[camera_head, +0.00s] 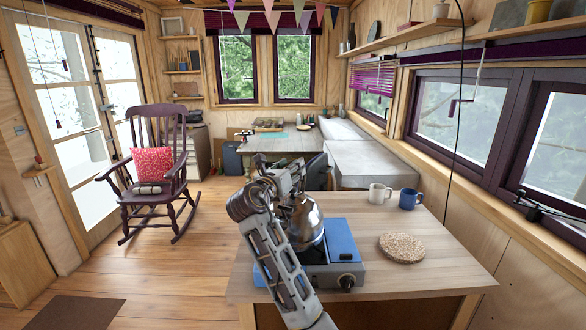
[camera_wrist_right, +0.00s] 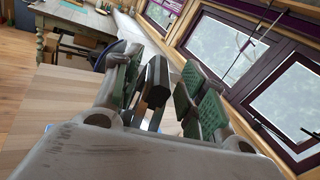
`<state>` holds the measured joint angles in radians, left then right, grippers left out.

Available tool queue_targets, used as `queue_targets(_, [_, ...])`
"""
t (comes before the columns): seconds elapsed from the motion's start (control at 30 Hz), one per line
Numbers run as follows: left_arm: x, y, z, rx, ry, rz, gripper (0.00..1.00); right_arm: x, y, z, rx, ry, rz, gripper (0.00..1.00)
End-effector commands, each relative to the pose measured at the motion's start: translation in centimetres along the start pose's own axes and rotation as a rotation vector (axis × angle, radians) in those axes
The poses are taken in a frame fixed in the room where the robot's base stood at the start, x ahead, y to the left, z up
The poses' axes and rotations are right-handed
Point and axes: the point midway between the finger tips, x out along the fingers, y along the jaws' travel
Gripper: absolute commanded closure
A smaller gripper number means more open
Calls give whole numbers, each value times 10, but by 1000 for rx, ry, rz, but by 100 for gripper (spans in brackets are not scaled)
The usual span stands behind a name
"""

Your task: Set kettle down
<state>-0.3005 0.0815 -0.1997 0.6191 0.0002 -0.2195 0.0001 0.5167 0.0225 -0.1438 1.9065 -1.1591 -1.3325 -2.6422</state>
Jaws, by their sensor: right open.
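A shiny metal kettle (camera_head: 308,222) is at the blue camping stove (camera_head: 343,240) on the near wooden table, partly hidden behind my right arm. I cannot tell whether its base touches the stove. My right gripper (camera_head: 288,178) is at the top of the kettle, around its handle. In the right wrist view, its green-padded fingers (camera_wrist_right: 155,85) stand apart, with the dark kettle handle (camera_wrist_right: 152,88) between them. A round speckled cork mat (camera_head: 402,248) lies bare on the table to the right of the stove. My left gripper is not in view.
A white mug (camera_head: 379,194) and a blue mug (camera_head: 409,199) stand at the table's back edge. The wooden table (camera_head: 440,275) is clear around the cork mat. A dark cable (camera_head: 458,120) hangs at the right. A rocking chair (camera_head: 150,165) stands at the left.

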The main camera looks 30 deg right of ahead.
Motion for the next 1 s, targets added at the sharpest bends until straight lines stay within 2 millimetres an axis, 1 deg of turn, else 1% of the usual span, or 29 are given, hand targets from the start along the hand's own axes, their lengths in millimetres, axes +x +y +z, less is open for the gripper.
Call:
queue_targets(0.4, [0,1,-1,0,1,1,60,-59,1,-1,0,1,3,58])
queue_targets(0.6, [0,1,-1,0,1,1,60,-85,1,-2,0,2,2,58])
queue_targets(0.8, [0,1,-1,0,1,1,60,-100,1,-1,1,2,1,58])
queue_targets(1.0, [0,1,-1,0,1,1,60,-103,1,-1,0,2,0,58])
